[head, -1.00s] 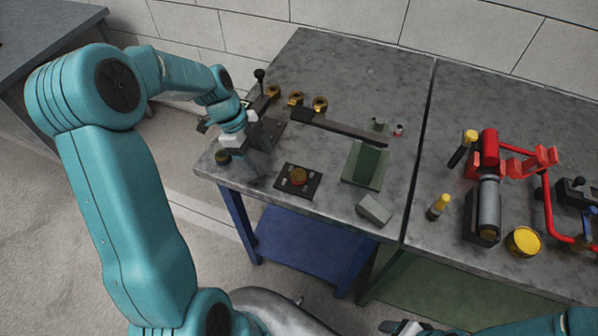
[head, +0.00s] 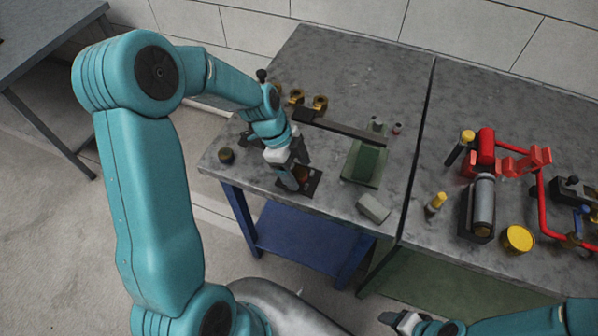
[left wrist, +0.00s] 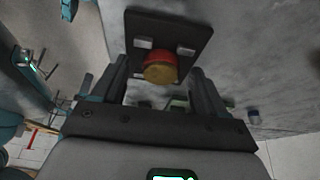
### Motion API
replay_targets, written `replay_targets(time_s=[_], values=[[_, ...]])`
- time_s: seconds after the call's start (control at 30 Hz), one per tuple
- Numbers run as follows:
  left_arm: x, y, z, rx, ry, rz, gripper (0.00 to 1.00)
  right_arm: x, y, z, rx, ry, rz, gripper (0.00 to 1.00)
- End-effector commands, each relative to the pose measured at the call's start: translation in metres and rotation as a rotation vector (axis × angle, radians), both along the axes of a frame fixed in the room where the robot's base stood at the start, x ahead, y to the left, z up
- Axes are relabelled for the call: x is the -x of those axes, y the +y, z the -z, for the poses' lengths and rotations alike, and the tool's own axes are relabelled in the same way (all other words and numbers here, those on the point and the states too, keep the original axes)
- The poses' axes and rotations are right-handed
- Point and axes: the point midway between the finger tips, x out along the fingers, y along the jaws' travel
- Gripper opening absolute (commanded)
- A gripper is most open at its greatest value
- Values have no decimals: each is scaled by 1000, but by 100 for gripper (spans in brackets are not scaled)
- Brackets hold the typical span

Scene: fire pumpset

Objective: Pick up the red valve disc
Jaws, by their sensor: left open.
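The red valve disc (left wrist: 162,68), red with a yellowish face, sits on a dark square plate (left wrist: 168,32) in the left wrist view. In the head view the plate (head: 313,184) lies on the left workbench, and my gripper mostly hides the disc. My left gripper (head: 293,184) is open and points down at the plate. In the left wrist view its fingers (left wrist: 160,72) stand on either side of the disc, with visible gaps. I cannot tell its exact height above the disc. My right gripper (head: 398,320) shows only partly at the bottom edge, its jaws unclear.
A green block-like fixture (head: 364,163) and a grey block (head: 373,208) stand right of the plate. A dark rail (head: 345,128) with brass fittings lies behind. A small dark knob (head: 227,155) sits left. Red pipework (head: 510,165) occupies the right bench.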

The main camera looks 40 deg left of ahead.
Motion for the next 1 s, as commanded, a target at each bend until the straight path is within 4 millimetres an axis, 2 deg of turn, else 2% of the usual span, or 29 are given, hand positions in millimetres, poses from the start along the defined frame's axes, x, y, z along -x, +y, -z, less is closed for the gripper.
replay_targets(time_s=[0.03, 0.2, 0.27, 0.47, 0.63, 0.77, 1.0], values=[[0, 0, 0, 0, 0, 0, 63, 0, 0, 0, 0, 0, 0, 64], [0, 0, 0, 0, -1, 1, 8, 0, 0, 0, 0, 0, 0, 64], [0, 0, -1, 0, -1, 1, 0, 0, 0, 0, 0, 0, 0, 64], [0, 1, -1, 0, -1, 1, 0, 0, 0, 1, 0, 0, 0, 64], [-1, 1, -4, -1, -6, 1, 0, 0, 0, 10, 0, 0, 0, 64], [17, -3, -5, 0, -1, 1, 0, 0, 0, 14, 0, 0, 0, 64], [69, -16, -4, -1, -3, -1, 0, 0, 0, 30, 0, 0, 0, 64]])
